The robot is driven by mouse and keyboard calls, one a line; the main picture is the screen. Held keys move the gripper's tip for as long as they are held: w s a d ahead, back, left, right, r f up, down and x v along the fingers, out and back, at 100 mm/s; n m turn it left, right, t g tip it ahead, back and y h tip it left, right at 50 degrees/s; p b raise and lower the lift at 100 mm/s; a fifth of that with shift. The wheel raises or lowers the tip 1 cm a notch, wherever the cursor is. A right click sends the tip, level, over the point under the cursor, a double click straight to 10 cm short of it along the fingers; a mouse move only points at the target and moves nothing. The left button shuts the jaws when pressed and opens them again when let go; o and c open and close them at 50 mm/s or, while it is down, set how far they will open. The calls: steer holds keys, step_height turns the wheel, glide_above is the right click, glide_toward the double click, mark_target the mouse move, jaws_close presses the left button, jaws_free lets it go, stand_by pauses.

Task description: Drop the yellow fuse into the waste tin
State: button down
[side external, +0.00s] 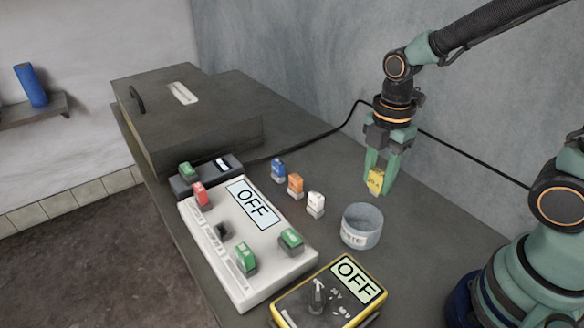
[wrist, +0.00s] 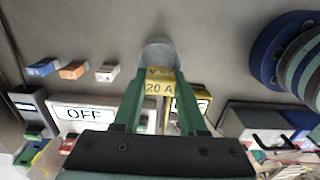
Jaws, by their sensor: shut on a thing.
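The yellow fuse (side external: 376,181) is held between the fingertips of my gripper (side external: 383,170), in the air behind and above the waste tin. In the wrist view the fuse (wrist: 159,88) shows "20 A" on its face, between the green fingers of my gripper (wrist: 160,92). The waste tin (side external: 361,228) is a round grey open cup standing on the bench, with a partly readable label. In the wrist view the tin (wrist: 158,50) shows just beyond the fuse, which hides part of it. The fuse is apart from the tin in the side view.
Blue (side external: 278,170), orange (side external: 295,184) and white (side external: 315,204) fuses stand in a row left of the tin. A white fuse panel (side external: 218,240) reading OFF holds red and green fuses. A yellow meter (side external: 300,300) lies in front. A grey box (side external: 180,115) stands behind.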

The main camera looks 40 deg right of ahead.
steer(key=shift+f, duration=1.25)
steer(key=shift+c, duration=1.9)
jaws_free()
step_height(320, 180, up, 12)
steer(key=shift+r, duration=0.1)
